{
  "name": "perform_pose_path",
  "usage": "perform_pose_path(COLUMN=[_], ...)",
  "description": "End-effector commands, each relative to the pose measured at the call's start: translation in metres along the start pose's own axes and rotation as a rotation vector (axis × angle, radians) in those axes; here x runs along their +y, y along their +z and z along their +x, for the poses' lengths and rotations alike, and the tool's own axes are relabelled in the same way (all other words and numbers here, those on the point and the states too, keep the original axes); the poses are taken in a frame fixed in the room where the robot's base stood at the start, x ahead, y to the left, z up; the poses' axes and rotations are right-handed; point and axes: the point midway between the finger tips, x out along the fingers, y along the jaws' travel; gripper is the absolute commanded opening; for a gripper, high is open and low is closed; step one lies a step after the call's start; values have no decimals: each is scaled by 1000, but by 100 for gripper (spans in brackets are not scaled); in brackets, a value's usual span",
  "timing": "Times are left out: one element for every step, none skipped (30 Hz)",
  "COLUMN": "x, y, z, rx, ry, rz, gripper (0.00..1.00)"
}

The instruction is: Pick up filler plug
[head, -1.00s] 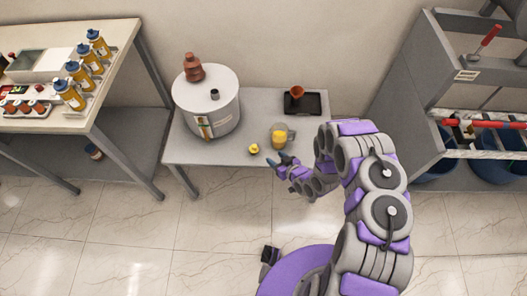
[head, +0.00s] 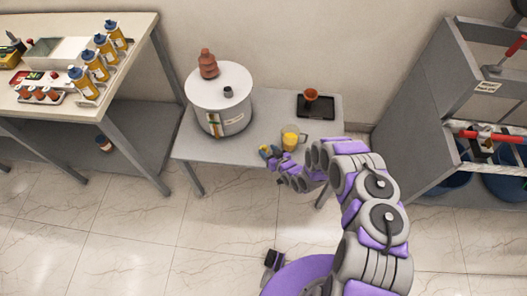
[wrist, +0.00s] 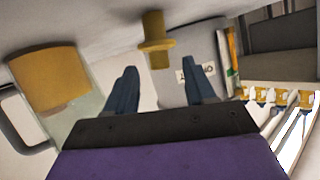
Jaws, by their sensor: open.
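The yellow filler plug (wrist: 155,42) stands on the small grey table (head: 205,153), near its front edge. The wrist view is upside down, so the plug hangs from the table surface at the top. My gripper (wrist: 160,72) is open, with its two blue fingers pointing at the plug, one on either side in the picture. I cannot tell whether the plug is between the fingertips or just beyond them. In the head view my gripper (head: 270,153) is at the table's front edge and partly hides the plug (head: 263,149).
A jug of yellow liquid (head: 290,139) stands close beside my gripper; it is also in the wrist view (wrist: 45,85). The grey cylindrical transformer (head: 222,110) with a brown bushing (head: 208,64) is behind. A black tray (head: 325,106) holds a funnel (head: 311,95).

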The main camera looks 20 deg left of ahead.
Motion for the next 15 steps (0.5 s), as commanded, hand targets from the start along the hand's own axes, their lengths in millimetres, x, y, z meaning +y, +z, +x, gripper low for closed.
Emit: perform_pose_path(x=[0,0,0,0,0,0,0,0,0,0,0,0,0,0,1], y=[0,0,-1,-1,-1,-1,-1,-1,-1,0,1,2,2,1,0], z=[4,5,6,7,8,9,11,13,16,19,22,27,32,36,42], rx=[2,3,3,3,3,4,4,5,5,4,3,1,1,2,5], ry=[0,0,0,0,0,0,-1,-1,-1,-1,-1,-1,-1,-1,-1], rz=[0,-1,-1,-1,-1,-1,-1,-2,-2,-2,-2,-1,-1,-1,-1], gripper=[54,54,54,54,54,54,54,54,54,54,54,54,54,54,54])
